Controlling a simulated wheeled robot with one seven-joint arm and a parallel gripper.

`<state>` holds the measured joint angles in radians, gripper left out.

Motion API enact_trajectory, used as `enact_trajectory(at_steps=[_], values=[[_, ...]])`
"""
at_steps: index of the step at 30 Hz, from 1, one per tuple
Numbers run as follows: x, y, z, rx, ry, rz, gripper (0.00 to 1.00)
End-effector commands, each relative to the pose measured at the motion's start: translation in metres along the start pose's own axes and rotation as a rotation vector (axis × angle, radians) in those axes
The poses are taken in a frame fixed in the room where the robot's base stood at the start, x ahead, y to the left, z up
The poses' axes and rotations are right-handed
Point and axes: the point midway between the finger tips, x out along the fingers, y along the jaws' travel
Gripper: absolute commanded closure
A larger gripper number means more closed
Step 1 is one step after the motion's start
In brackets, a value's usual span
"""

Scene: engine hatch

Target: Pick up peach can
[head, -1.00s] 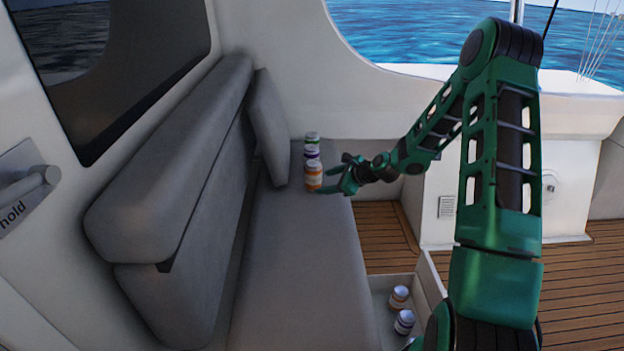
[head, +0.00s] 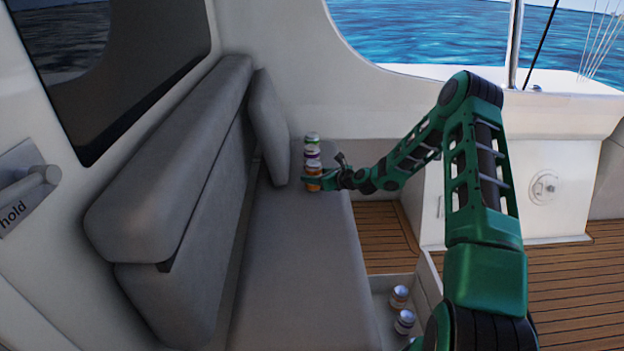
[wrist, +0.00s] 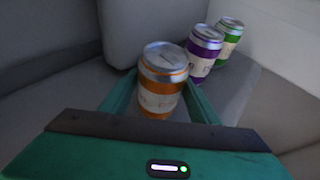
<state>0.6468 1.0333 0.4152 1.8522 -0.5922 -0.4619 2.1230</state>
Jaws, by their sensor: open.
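The peach can, which I take to be the orange-banded can with a silver lid (head: 313,169), stands upright at the far end of the grey seat. It also shows in the wrist view (wrist: 163,72). My gripper (head: 327,172) is open at this can. In the wrist view one green finger is on each side of the can's lower part, and the can stands between them. I cannot tell whether either finger touches it. In the head view a finger crosses the can's lower part.
A purple can (wrist: 205,48) and a green can (wrist: 230,31) stand close behind the orange one. The seat back and a grey cushion (head: 269,125) rise to the left. Two more cans (head: 399,295) (head: 404,321) sit in a low open compartment. The near seat (head: 290,270) is clear.

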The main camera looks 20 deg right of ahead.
Motion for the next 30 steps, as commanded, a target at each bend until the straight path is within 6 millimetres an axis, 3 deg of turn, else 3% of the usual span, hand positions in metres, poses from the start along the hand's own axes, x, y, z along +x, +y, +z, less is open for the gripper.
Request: enact_trajectory(at_steps=[9, 19, 24, 30], values=[[0.041, -0.001, 0.003, -0.002, 0.000, 0.001, 0.44], [0.048, -0.001, 0.004, -0.001, 0.001, 0.000, 0.44], [0.048, -0.002, 0.004, -0.001, 0.001, 0.000, 0.83], [0.048, -0.002, 0.005, -0.001, -0.001, 0.000, 0.83]])
